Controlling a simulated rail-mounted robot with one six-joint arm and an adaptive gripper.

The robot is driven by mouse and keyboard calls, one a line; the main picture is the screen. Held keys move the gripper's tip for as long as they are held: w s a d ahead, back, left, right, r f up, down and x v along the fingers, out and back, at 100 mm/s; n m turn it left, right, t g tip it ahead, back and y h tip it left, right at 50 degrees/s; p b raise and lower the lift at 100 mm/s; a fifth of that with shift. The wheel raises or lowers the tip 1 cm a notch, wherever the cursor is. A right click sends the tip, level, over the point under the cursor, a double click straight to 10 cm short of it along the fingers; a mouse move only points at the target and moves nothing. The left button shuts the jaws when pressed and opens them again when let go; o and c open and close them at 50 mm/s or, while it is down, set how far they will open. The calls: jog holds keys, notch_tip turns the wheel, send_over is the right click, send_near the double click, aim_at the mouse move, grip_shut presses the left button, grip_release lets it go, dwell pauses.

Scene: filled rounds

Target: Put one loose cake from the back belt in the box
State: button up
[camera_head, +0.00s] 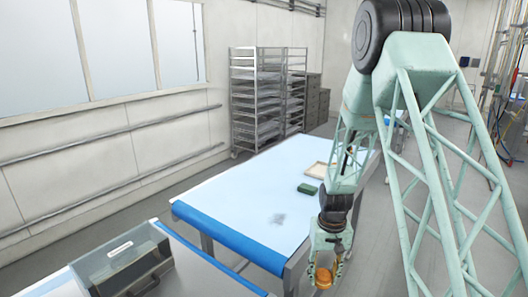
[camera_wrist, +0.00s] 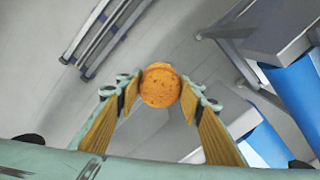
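A round orange-brown cake (camera_head: 323,278) is between the fingertips of my gripper (camera_head: 326,272). In the wrist view the cake (camera_wrist: 160,86) sits at the tips of the two ribbed fingers (camera_wrist: 160,95), with floor behind it. My gripper is shut on it and holds it in the air beside the near right corner of the long pale-blue belt (camera_head: 245,185). A shallow pale tray-like box (camera_head: 318,166) lies towards the far right of that belt, partly hidden by my arm. I cannot tell what is in it.
A green block (camera_head: 307,188) lies on the belt near the pale box. Rack trolleys (camera_head: 265,95) stand at the back.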

notch_tip(320, 180, down, 9)
jog(key=b, duration=0.8)
dwell(0.5)
